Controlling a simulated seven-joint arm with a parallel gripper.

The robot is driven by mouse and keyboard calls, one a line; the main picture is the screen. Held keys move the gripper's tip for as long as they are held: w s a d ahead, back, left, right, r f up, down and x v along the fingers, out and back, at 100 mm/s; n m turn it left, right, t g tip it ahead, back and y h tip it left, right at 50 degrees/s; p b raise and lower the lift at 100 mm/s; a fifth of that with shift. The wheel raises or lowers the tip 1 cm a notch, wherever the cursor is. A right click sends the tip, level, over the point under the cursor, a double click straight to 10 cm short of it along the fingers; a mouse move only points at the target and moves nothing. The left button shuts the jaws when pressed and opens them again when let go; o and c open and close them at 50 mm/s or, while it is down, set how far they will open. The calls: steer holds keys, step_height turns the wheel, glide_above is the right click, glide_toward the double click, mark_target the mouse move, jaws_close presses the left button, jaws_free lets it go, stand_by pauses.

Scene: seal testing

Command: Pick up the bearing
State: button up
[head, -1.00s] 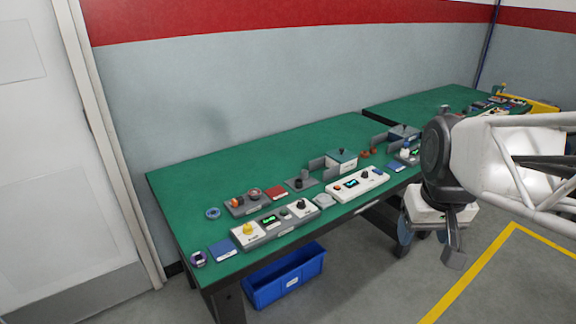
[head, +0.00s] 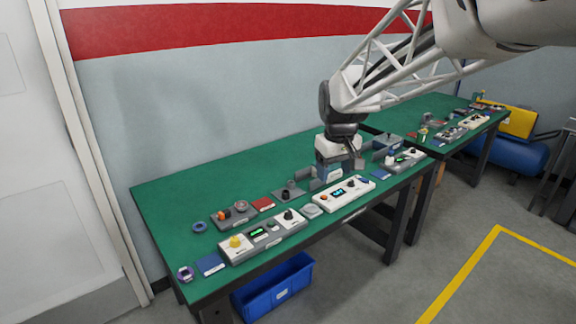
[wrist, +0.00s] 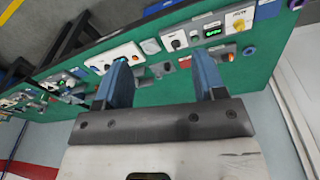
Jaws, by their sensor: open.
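A small blue ring (head: 199,227) lies flat on the green table near its left end, and it also shows in the wrist view (wrist: 249,51). A small dark purple round piece with a pale centre (head: 186,273) lies at the front left corner. A silvery round part (head: 241,205) sits on a grey tray beside an orange part. I cannot tell for sure which of these is the bearing. My gripper (head: 342,165) is above the right part of this table, far from them. In the wrist view its two blue fingers (wrist: 160,62) are apart, with nothing held.
Control boxes with knobs and displays (head: 262,237) (head: 343,195) line the table's front. A small stand (head: 288,192) and upright grey plates are near my gripper. A blue bin (head: 272,288) sits below. The table's back left is clear. A second table (head: 440,118) stands behind at right.

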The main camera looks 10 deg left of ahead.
steer(key=w+a+f+n, duration=0.2)
steer(key=w+a+f, duration=0.2)
steer(key=w+a, duration=0.45)
steer(key=n+g, duration=0.1)
steer(key=n, duration=0.4)
glide_toward(240, 203)
steer(key=shift+s+d+f, duration=0.2)
steer(key=shift+s+d, duration=0.15)
steer(key=shift+s, duration=0.15)
steer(key=shift+a+f, duration=0.15)
steer(key=shift+a, duration=0.05)
steer(key=shift+f, duration=1.3)
steer(key=shift+w+f, duration=0.1)
steer(key=shift+f, duration=2.5)
